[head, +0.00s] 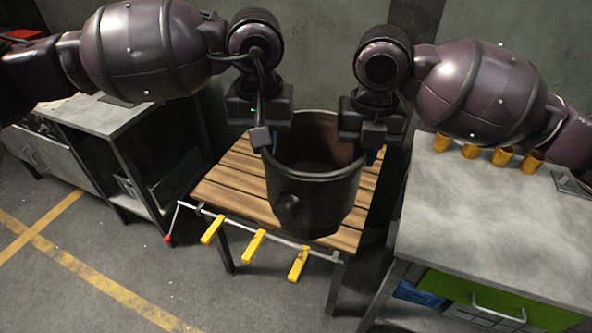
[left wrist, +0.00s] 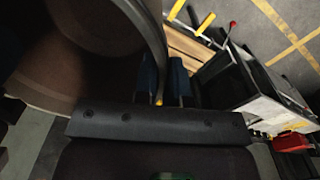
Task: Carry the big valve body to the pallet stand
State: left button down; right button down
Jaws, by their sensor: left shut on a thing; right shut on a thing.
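The big valve body (head: 315,192) is a dark, open-topped pot shape with a round boss low on its front. It is upright in the middle of the head view, and its rim and inside also show in the left wrist view (left wrist: 90,75). My left gripper (head: 268,142) is shut on its left rim. My right gripper (head: 366,150) is shut on its right rim. The pallet stand (head: 228,185), with a wooden slatted top, lies beneath and behind the valve body. I cannot tell whether the valve body's base touches the slats.
A rail with yellow clamps (head: 254,244) and a red-knobbed lever runs along the stand's front. A grey workbench (head: 480,215) with several orange cups (head: 471,151) is at right. Another bench (head: 100,112) stands at left. Open floor (head: 130,230) with yellow lines lies front left.

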pick_arm(q)
jog(key=shift+w+a, duration=0.15)
pick_arm(e)
jog(key=shift+w+d, duration=0.15)
